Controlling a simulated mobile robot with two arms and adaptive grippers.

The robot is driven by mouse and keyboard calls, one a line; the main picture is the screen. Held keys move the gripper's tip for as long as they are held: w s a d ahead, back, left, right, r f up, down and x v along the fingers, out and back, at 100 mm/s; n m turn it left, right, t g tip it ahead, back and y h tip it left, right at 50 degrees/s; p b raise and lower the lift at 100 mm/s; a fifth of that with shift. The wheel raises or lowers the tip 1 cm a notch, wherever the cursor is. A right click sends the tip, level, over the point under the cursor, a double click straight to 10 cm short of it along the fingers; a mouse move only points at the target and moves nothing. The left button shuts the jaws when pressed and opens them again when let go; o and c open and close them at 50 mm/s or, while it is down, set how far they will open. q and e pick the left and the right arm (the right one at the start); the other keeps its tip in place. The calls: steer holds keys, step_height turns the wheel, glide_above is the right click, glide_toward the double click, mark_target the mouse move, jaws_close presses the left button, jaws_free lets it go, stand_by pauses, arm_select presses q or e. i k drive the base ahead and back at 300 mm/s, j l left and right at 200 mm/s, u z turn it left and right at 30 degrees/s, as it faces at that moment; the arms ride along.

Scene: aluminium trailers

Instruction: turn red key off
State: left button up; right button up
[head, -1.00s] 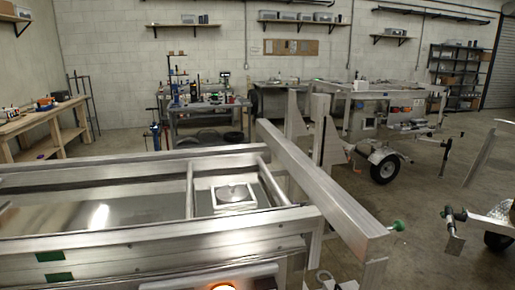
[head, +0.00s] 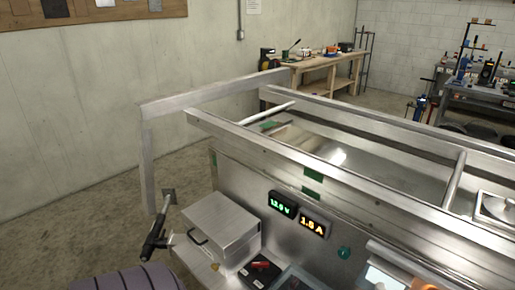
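The red key (head: 261,265) shows as a small red bar on a dark square plate low in the middle of the head view. It sits on the metal ledge at the side of the aluminium trailer (head: 385,185), to the right of a closed metal box (head: 218,232). The key is too small to tell clearly which way it is turned. Above it are a green-lit display (head: 282,204) reading about 12.9 V and an orange-lit display (head: 314,225) reading about 1.5 A. Neither of my grippers shows in the head view.
A green round button (head: 344,253) and a lit screen (head: 381,279) are right of the key. A dark jack-like bar (head: 156,232) and a ribbed dark wheel-like shape (head: 128,280) stand at lower left. A wooden bench (head: 325,68) is behind. The floor at left is clear.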

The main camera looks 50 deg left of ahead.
mark_target(259, 265)
steer(key=u, duration=1.65)
